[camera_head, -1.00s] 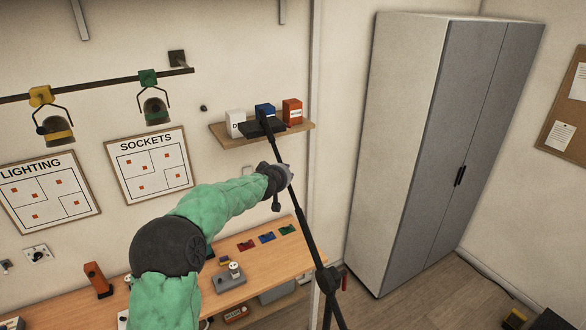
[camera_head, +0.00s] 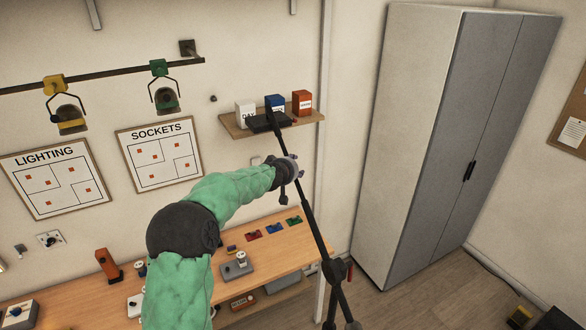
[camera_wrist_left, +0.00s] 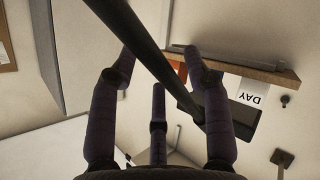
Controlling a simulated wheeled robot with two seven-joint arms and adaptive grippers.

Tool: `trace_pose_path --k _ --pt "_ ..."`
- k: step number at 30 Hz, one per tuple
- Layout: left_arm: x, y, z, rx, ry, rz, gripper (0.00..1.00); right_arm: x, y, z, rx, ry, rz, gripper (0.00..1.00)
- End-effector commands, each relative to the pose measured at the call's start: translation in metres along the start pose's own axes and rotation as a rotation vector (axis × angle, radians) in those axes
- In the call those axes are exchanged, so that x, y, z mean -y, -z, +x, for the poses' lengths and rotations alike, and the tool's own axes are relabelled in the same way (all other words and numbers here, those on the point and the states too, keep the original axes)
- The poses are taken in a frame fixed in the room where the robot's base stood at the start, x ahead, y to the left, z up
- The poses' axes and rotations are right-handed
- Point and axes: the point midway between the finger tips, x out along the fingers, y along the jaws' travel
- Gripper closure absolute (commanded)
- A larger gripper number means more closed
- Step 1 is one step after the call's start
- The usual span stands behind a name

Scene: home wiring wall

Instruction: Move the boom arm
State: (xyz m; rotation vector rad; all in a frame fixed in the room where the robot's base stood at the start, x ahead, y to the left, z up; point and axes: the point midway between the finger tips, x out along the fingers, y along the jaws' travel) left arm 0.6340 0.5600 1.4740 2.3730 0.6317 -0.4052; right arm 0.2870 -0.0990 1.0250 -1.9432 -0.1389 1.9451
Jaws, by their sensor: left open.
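The boom arm (camera_head: 310,212) is a long black pole. It slopes from a stand at the lower right up to a flat dark head (camera_head: 268,123) in front of the wall shelf. My left gripper (camera_head: 293,168) is at the upper part of the pole, with its fingers beside it. In the left wrist view the pole (camera_wrist_left: 140,38) passes across the open fingers, and the dark head (camera_wrist_left: 236,118) lies beyond them. The fingers are spread and not closed around the pole; whether any finger touches it, I cannot tell. My right gripper is not in view.
The shelf (camera_head: 230,128) holds white, blue and orange boxes close behind the boom head. A workbench (camera_head: 205,258) with small devices lies below. A tall grey cabinet (camera_head: 415,150) stands right of the boom. Lamps hang from a rail (camera_head: 115,75) at left.

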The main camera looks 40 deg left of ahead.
Motion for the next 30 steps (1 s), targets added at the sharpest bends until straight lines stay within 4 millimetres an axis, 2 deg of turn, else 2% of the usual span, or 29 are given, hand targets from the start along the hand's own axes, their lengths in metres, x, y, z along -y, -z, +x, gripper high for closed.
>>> trace_pose_path --k 8,21,30 --pt "-0.001 0.003 -0.016 -0.005 -0.001 0.001 0.52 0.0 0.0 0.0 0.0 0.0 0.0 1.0" --pt "-0.001 0.0 -0.09 -0.002 -0.001 0.0 0.52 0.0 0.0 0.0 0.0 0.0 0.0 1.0" --pt "-0.001 -0.001 -0.117 0.0 0.0 0.0 0.52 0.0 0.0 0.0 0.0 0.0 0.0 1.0"
